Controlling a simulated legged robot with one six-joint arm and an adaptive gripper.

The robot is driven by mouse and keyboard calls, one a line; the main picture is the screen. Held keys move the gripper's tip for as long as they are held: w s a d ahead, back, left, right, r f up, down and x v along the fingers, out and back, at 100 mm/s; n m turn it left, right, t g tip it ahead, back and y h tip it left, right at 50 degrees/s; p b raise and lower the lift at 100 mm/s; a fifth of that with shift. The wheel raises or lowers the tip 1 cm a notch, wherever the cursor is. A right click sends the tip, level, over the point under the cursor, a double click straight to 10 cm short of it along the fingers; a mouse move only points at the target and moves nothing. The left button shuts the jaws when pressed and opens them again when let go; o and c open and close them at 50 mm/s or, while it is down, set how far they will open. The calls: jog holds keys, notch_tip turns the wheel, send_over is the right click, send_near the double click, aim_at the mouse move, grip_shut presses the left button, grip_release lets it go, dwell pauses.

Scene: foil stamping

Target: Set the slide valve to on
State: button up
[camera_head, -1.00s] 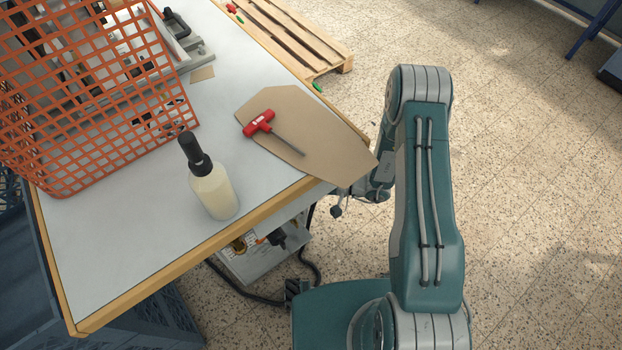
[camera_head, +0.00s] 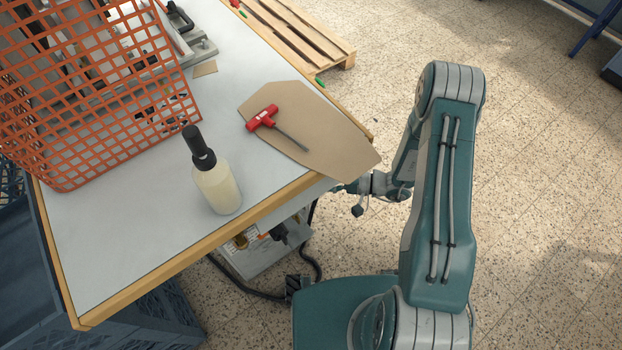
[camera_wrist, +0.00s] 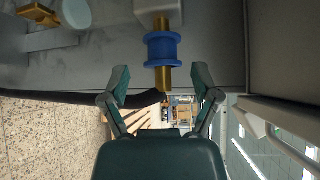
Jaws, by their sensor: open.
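The slide valve shows in the wrist view as a blue flanged sleeve (camera_wrist: 162,49) around a brass tube (camera_wrist: 163,78). The tube comes out of a pale block (camera_wrist: 158,10) at the top. My gripper (camera_wrist: 161,82) is open and empty, one finger to each side of the tube's free end, with the sleeve just beyond the fingertips. I see no contact with the sleeve. No on or off marking can be read. In the head view the table edge hides the sleeve and most of my gripper.
Under the table a grey panel (camera_head: 262,262) carries fittings, and a dark hose runs below. On the table (camera_head: 110,240) are an orange basket (camera_head: 100,150), a bottle (camera_head: 218,190), cardboard (camera_head: 330,150) and a red-handled tool (camera_head: 262,118). A brass lever (camera_wrist: 38,14) shows in the wrist view.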

jog(key=v, duration=0.6)
jog(key=shift+d, duration=0.25)
jog(key=shift+s, duration=0.15)
